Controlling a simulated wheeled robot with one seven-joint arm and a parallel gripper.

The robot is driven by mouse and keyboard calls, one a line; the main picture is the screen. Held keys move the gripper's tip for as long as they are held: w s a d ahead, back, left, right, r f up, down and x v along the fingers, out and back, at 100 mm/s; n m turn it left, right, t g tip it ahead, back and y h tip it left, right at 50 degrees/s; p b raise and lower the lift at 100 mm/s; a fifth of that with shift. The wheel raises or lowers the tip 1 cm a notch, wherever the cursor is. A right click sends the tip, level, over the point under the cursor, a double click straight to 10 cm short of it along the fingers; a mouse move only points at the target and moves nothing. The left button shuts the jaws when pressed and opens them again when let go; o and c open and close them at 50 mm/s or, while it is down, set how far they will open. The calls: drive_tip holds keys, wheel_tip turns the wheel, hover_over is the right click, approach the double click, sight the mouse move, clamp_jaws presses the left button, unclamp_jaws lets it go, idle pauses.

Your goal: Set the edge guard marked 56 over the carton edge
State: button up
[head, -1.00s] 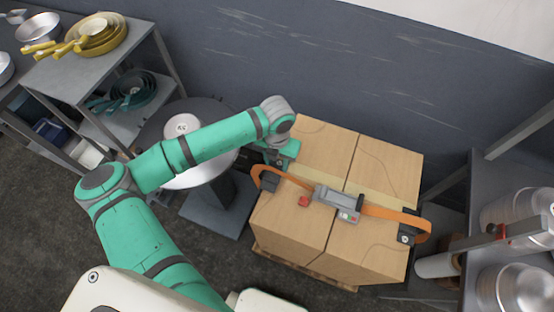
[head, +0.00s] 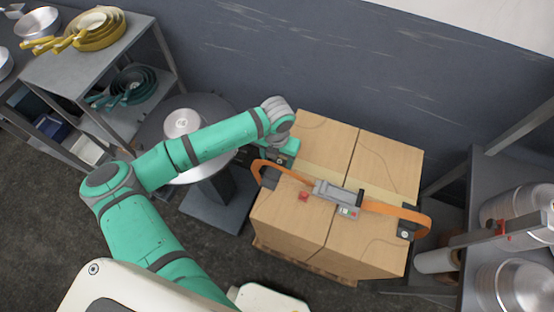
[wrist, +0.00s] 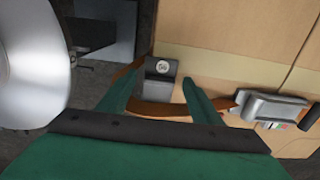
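The edge guard marked 56 (wrist: 163,67) is a dark block with a round pale label. In the wrist view it is at the left edge of the carton top (wrist: 215,75), between my gripper's fingers. My gripper (wrist: 160,82) is open, with a narrow gap seen on each side of the guard. Whether the guard rests fully on the edge cannot be told. An orange strap (wrist: 160,110) runs past the guard and stands out in a loose loop at the carton's left side.
A grey strap tensioner (head: 338,196) lies on the cartons. Another dark guard (head: 406,231) is at the right end of the strap. A round stand with a silver pan (head: 183,124) is left of the cartons. Shelves with pans (head: 80,50) and pots (head: 515,285) flank the area.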

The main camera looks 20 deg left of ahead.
wheel_tip(320, 180, up, 11)
idle(0.8)
drive_tip(key=shift+f, duration=0.1)
